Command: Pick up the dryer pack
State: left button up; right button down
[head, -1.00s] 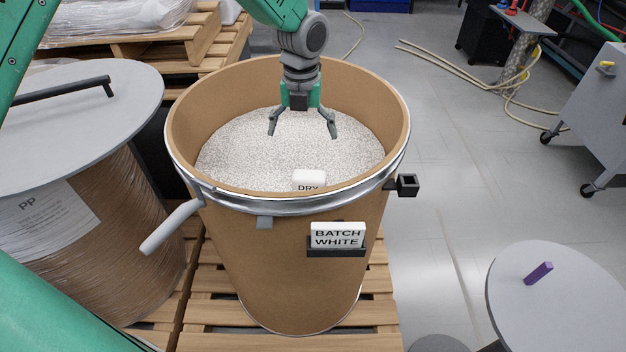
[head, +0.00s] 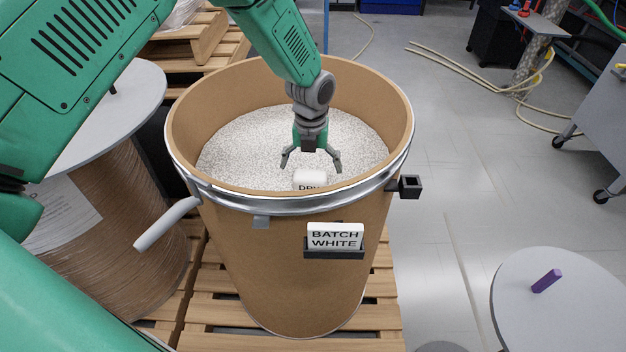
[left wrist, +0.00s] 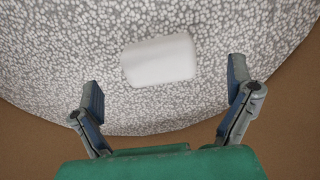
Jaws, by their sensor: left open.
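The white dryer pack (head: 311,178) lies on the pale pellets (head: 235,150) inside the brown drum (head: 285,260), close to the near wall. Its lettering begins "DRY", and the rim hides its lower part. My left gripper (head: 311,167) is open above the pellets, just behind and above the pack in the head view. In the left wrist view the pack (left wrist: 159,61) lies on the pellets, ahead of the open fingers (left wrist: 166,92) and roughly between their lines. The fingers look apart from it. My right gripper is not in view.
The drum has a metal rim band, a lever handle (head: 166,223) at left and a "BATCH WHITE" card (head: 335,236) in front. A round grey table (head: 570,310) with a purple block (head: 546,281) is at lower right.

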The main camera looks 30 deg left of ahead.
aim_at(311, 173)
pick_arm(q)
notch_tip(311, 173, down, 4)
jog(key=shift+r, duration=0.1)
jog(key=shift+a+f, duration=0.2)
jog(key=shift+f, duration=0.2)
jog(key=shift+d+r, duration=0.1)
jog(key=shift+d, duration=0.1)
jog(key=c, duration=1.2)
jog(key=shift+r, duration=0.1)
jog(key=shift+c, duration=0.2)
